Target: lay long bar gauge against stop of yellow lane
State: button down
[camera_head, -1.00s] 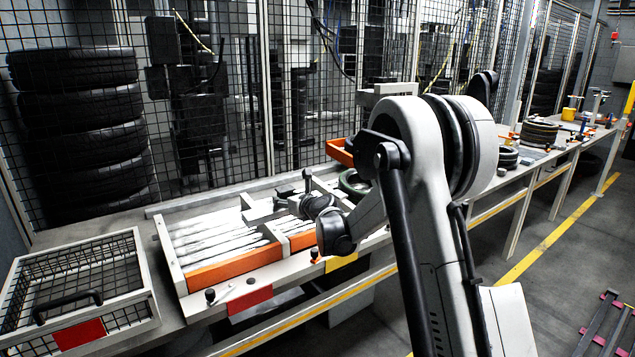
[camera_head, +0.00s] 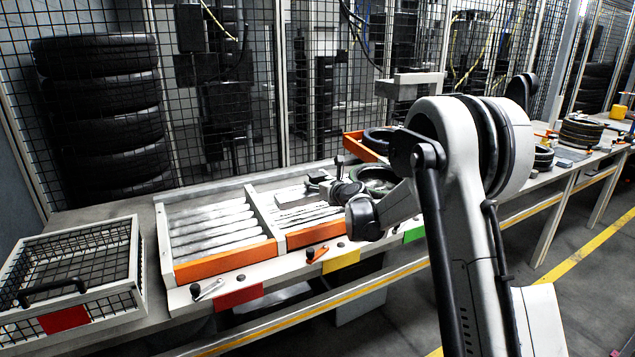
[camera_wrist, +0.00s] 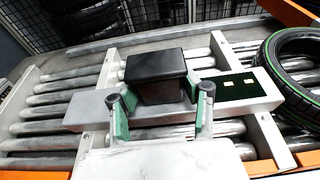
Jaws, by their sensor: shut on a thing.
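The long bar gauge (camera_wrist: 85,117) is a grey bar with a black block handle (camera_wrist: 155,68) and a dark green right end with small pale marks. My gripper (camera_wrist: 160,102) is shut on it, one finger on each side near the handle. In the wrist view the bar spans across the lane dividers; whether it touches them is unclear. In the head view my gripper (camera_head: 326,184) is over the rear part of the yellow lane, marked by a yellow tag (camera_head: 341,261). The lane's orange stop (camera_head: 315,235) is at its front end; the gauge is mostly hidden there.
Left is the red-tagged lane (camera_head: 238,298) with bare rollers and its own orange stop (camera_head: 225,261). A green-striped tyre (camera_wrist: 290,75) lies close right of the gauge's green end. A wire basket (camera_head: 75,270) stands far left. Mesh fencing (camera_head: 300,120) closes off the back.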

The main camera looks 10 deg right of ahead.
aim_at(317, 197)
jog(key=shift+f+b, duration=0.9)
jog(key=shift+f, duration=1.65)
jog(key=shift+f+b, duration=1.75)
jog(key=shift+f, duration=0.5)
jog(key=c, duration=1)
grip_release()
jog(key=shift+s+d, duration=0.1)
jog(key=v, duration=1.1)
jog(key=shift+s+d+r, duration=0.15)
jog(key=shift+s, duration=0.2)
